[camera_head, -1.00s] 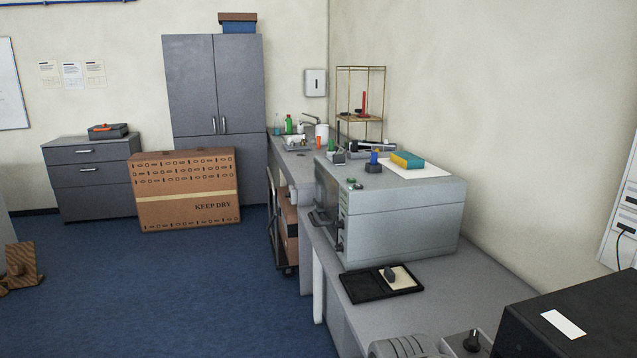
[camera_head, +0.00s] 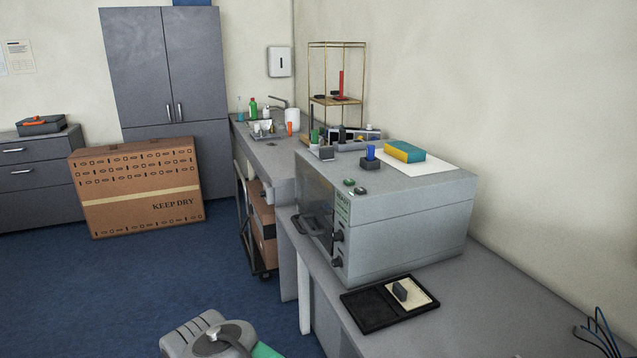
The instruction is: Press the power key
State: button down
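A grey box-shaped appliance (camera_head: 405,238) stands on the grey counter, right of centre. Its narrow control strip (camera_head: 340,228) has a green label and dark knobs, seen at a steep angle. Two small green-topped pieces (camera_head: 354,187) sit on its top near the front edge; I cannot tell whether they are keys. No part can be made out for certain as the power key. A grey ribbed rounded part (camera_head: 190,332) with a dark ring and a green piece shows at the bottom edge, perhaps part of my arm. My gripper's fingers are not in view.
A teal and yellow sponge (camera_head: 404,151) and a blue item (camera_head: 370,153) are on top. A cardboard box (camera_head: 140,190) stands on the open blue floor. Cables (camera_head: 600,332) show at lower right.

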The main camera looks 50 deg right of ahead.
aim_at(360, 190)
jog(key=z, duration=0.35)
jog(key=i, duration=1.5)
jog(key=z, duration=0.65)
